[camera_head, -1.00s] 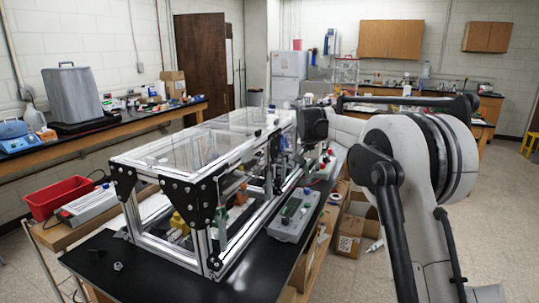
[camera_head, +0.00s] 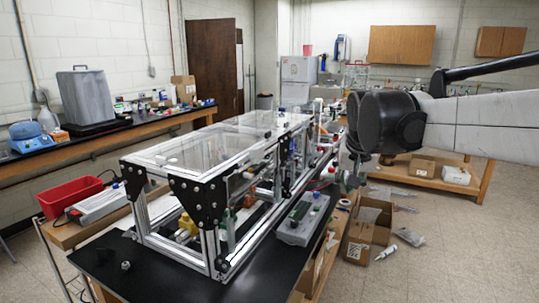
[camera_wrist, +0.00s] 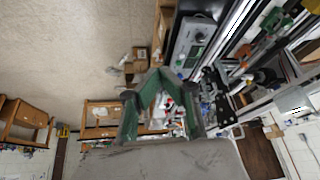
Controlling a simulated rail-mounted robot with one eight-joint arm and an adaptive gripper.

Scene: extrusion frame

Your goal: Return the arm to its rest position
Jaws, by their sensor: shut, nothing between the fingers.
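My arm crosses the right side of the head view, its pale link level and its dark joint near the end of the frame's bench. In the wrist view my gripper (camera_wrist: 158,76) has its green-grey fingers brought together at the tips, with nothing between them. It hangs over the aisle side of the bench, apart from the equipment.
The aluminium extrusion frame (camera_head: 190,175) with clear panels stands on the black bench (camera_head: 130,280). A grey control box (camera_head: 303,219) sits beside it. Cardboard boxes (camera_head: 367,229) lie on the floor to the right. Open floor (camera_head: 450,260) lies beyond them.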

